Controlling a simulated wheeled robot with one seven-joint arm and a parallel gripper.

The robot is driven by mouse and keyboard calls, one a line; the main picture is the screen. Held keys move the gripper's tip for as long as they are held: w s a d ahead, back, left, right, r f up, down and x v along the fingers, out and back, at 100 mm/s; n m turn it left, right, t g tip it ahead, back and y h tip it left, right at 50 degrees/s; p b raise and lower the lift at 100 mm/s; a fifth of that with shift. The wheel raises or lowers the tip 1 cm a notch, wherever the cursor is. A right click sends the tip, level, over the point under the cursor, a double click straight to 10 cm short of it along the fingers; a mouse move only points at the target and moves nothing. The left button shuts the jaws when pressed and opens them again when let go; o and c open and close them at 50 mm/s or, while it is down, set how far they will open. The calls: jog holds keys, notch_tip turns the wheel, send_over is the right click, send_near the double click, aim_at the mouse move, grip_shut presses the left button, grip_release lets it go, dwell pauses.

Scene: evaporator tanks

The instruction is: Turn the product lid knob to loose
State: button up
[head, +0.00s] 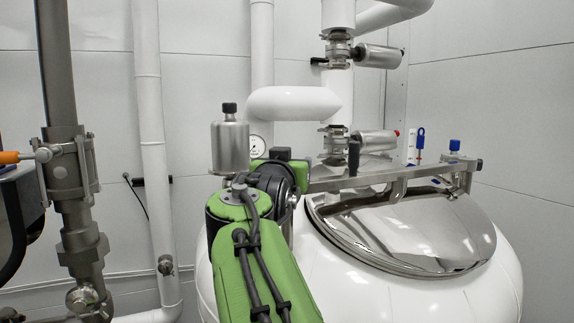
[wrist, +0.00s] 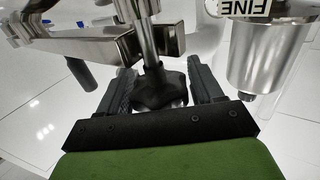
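The lid knob (wrist: 160,92) is a black lobed knob on a shiny metal post in the wrist view. It sits between the two dark fingers of my gripper (wrist: 162,85), one finger on each side. Any gap between fingers and knob is too small to judge, so I cannot tell whether they press on it. In the head view my green and black wrist (head: 270,175) stands at the left end of the lid bar and hides the knob and the fingers. The polished lid (head: 410,230) lies closed on the white tank.
A metal bar (head: 390,172) spans the lid. A black handle (wrist: 80,72) is nearby. White pipes (head: 295,103) run behind.

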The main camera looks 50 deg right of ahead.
jog(key=c, duration=0.6)
jog(key=shift+o, duration=0.2)
